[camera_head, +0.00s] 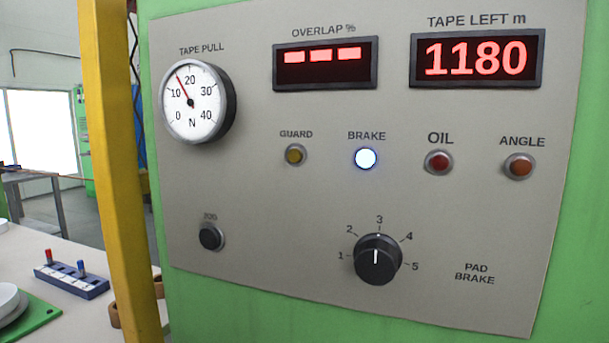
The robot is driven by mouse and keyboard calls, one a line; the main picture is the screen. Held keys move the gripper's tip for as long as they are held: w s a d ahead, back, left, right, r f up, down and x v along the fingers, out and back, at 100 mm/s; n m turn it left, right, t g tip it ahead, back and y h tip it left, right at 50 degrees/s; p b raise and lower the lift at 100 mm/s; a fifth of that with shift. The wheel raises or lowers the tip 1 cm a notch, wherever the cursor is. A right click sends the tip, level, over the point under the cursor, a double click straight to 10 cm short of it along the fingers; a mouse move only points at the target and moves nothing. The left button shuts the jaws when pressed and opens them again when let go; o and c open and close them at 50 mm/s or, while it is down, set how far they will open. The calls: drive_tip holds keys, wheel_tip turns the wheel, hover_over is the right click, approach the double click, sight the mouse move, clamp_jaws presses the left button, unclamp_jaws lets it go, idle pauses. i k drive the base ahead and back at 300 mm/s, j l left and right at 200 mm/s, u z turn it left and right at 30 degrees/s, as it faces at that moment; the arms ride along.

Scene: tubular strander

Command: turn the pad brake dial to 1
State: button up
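The pad brake dial (377,260) is a black round knob low on the grey control panel (290,215). Numbers 1 to 5 run around it, from 1 at its left to 5 at its right. Its white pointer line stands upright, toward the 3 at the top. The label PAD BRAKE (475,273) is printed to the right of the dial. My gripper is not in view, and nothing touches the dial.
Above the dial, the BRAKE lamp (366,158) glows white. The tape left display (476,59) reads 1180. A black button (211,237) sits left of the dial. A yellow post (113,170) stands at the panel's left, before a bench (75,250).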

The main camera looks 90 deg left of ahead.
sight(378, 257)
drive_tip(key=l+u, duration=0.2)
drive_tip(key=u, duration=1)
drive_tip(key=i+j+u, duration=0.45)
drive_tip(key=k+l, duration=0.05)
